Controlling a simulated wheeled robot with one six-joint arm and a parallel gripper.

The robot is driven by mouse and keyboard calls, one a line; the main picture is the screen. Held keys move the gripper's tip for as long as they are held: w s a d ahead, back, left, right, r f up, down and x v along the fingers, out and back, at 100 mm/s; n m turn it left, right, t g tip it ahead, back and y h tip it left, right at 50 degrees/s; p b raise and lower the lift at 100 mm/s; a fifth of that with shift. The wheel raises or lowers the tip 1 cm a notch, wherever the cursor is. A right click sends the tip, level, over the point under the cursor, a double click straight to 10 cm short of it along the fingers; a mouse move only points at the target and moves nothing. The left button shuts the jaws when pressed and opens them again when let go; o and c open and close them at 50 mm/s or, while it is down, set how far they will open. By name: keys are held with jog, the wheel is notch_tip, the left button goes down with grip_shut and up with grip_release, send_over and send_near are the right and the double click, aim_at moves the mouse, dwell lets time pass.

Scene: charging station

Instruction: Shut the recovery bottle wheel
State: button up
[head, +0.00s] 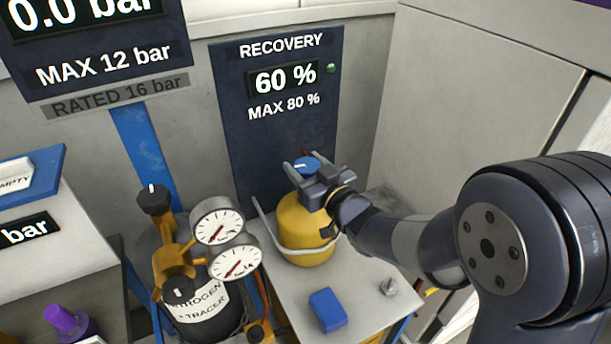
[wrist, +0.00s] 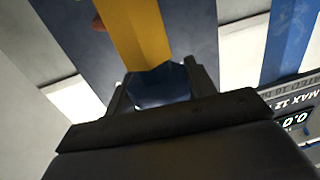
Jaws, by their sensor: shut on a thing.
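The yellow recovery bottle (head: 303,232) stands upright on a grey bench, with a pale band around its lower part. Its blue wheel (head: 308,164) is at the top, with a small light mark on it. My gripper (head: 302,168) reaches in from the right and is shut on the wheel, with a finger on either side. In the wrist view, a dark blue part of the wheel (wrist: 158,88) sits between my two fingers (wrist: 156,92). My gripper and wrist hide the bottle's neck and part of its right side.
The recovery panel (head: 268,133) behind reads 60 %, MAX 80 %, with a green lamp. Left of the bottle are two gauges (head: 218,227) on a brass regulator with black knobs, over a dark nitrogen cylinder (head: 208,308). A blue block (head: 328,309) lies on the bench (head: 365,280) in front.

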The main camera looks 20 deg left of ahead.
aim_at(309, 163)
jog(key=shift+f+m+t+h+b, duration=0.2)
jog(key=shift+m+t+h+b, duration=1.25)
jog(key=shift+b, duration=0.65)
jog(key=shift+r+m+t+h, duration=0.15)
jog(key=shift+m+t+h, duration=0.9)
jog(key=shift+t+h, duration=0.2)
jog(key=m+t+h+p, duration=0.1)
jog(key=h, duration=0.1)
jog(key=m+t+h+p, duration=0.1)
jog(key=m+h+p, duration=0.1)
jog(key=h, duration=0.1)
jog(key=m+h+p, duration=0.2)
jog(key=shift+w+d+r+t+h, duration=0.1)
jog(key=shift+r+t+h, duration=0.15)
jog(key=shift+t+h, duration=0.15)
jog(key=m+h+p, duration=0.2)
jog(key=h, duration=0.2)
jog(key=shift+d+f+m, duration=0.1)
jog(key=shift+m, duration=0.3)
jog(key=shift+d+m+g+h+p, duration=0.15)
jog(key=shift+m+g+h+p, duration=0.6)
jog(key=shift+m+h, duration=1.25)
jog(key=shift+h, duration=0.7)
jog(key=o, duration=1)
jog(key=shift+f+n, duration=0.1)
jog(key=shift+n, duration=0.2)
notch_tip(309, 163, up, 10)
jog(key=shift+r+b, duration=0.1)
jog(key=shift+b, duration=0.35)
